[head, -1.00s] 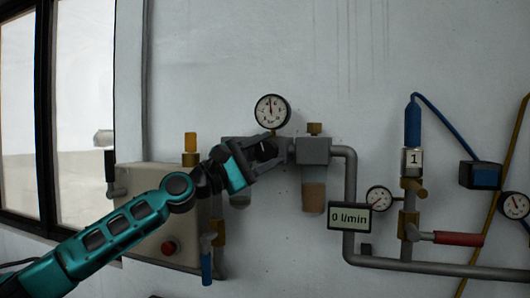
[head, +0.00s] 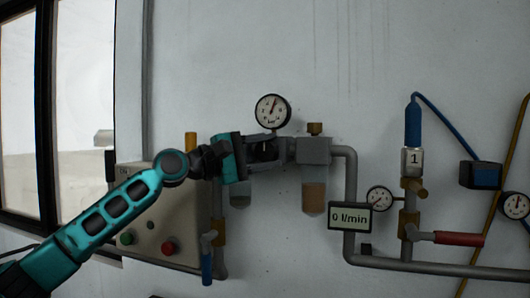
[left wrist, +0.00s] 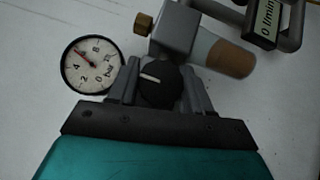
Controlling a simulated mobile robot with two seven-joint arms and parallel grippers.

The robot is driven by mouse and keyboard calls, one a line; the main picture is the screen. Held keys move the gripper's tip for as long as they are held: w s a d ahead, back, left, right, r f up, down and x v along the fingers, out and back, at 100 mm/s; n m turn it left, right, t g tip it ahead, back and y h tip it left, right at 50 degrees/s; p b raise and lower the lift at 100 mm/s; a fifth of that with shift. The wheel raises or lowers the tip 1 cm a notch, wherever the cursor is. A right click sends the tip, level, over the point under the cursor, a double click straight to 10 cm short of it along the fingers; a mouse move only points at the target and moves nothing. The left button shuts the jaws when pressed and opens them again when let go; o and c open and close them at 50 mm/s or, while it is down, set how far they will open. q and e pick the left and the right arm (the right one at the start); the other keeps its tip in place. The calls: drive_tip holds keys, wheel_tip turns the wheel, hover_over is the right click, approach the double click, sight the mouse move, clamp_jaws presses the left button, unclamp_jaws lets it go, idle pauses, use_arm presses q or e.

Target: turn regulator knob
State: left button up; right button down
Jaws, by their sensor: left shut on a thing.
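The regulator knob (left wrist: 158,85) is black with a white mark pointing left in the left wrist view. My left gripper (left wrist: 158,92) has one finger on each side of it and is shut on it. In the head view my left gripper (head: 268,150) covers the knob and most of the regulator body. The round pressure gauge (head: 273,111) stands just above it, its needle pointing up and slightly right. The gauge also shows in the left wrist view (left wrist: 92,64), its red needle toward the upper left. My right gripper is not in view.
A filter bowl (head: 314,197) hangs right of the regulator. A flow display (head: 350,216) reads 0 l/min. A control box (head: 165,230) with green and red buttons sits lower left, behind my arm. Pipes and a red-handled valve (head: 458,239) are to the right.

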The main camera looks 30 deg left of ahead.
use_arm(q)
drive_tip(key=o, duration=1)
drive_tip(key=shift+d, duration=0.1)
drive_tip(key=b+v, duration=1)
drive_tip(key=v, duration=0.3)
drive_tip(key=shift+w, duration=0.1)
